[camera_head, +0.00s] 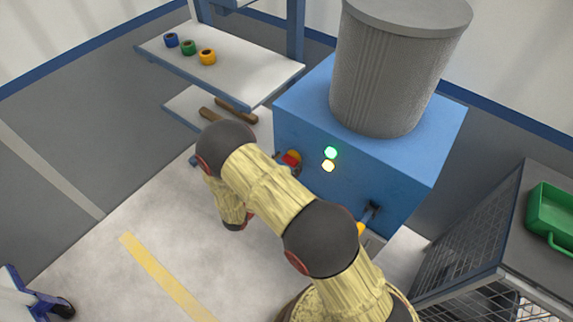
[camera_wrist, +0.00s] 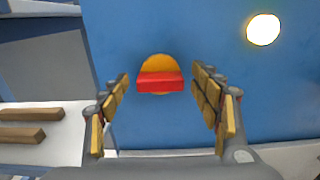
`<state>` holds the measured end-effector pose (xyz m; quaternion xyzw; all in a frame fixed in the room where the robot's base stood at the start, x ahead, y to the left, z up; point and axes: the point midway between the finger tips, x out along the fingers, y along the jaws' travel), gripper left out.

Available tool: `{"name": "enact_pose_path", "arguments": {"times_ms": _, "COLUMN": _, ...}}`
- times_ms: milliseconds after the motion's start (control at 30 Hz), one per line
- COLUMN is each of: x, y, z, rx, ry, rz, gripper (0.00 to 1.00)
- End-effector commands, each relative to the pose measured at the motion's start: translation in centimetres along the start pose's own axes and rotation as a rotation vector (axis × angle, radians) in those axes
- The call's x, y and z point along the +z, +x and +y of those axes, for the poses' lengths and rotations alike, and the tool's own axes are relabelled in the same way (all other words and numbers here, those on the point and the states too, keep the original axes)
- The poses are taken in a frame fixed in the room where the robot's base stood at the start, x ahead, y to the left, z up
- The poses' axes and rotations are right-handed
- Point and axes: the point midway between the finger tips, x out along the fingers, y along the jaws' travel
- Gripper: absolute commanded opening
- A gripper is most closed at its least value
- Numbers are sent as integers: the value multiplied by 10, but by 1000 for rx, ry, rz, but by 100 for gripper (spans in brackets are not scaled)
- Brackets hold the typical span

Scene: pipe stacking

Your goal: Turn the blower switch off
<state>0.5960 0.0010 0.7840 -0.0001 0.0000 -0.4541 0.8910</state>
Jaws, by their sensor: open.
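The blower is a blue box (camera_head: 335,190) with a grey ribbed drum (camera_head: 395,75) on top. Its switch (camera_head: 292,157) is a red handle on a round yellow base on the front face. In the wrist view the red handle (camera_wrist: 160,83) lies level across the yellow disc (camera_wrist: 158,62). My gripper (camera_wrist: 161,80) is open, with one finger left and one right of the switch. I see no clear contact with the handle. In the head view my arm hides most of the gripper.
A green lamp (camera_head: 330,152) and a pale yellow lamp (camera_head: 328,166) glow right of the switch. A shelf (camera_head: 240,75) with three coloured rings stands left. Brown bars (camera_wrist: 30,114) lie on its lower board. A green bin (camera_head: 550,215) sits on a mesh-sided cabinet at right.

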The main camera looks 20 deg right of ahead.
Motion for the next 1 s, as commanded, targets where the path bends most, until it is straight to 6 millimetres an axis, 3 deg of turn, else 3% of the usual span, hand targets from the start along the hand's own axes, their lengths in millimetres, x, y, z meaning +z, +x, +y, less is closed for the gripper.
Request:
{"name": "enact_pose_path", "arguments": {"times_ms": 267, "x": 0, "y": 1, "z": 0, "rx": 0, "ry": 0, "rz": 0, "gripper": 62}}
{"name": "enact_pose_path", "arguments": {"times_ms": 1000, "x": 0, "y": 1, "z": 0, "rx": 0, "ry": 0, "rz": 0, "gripper": 20}}
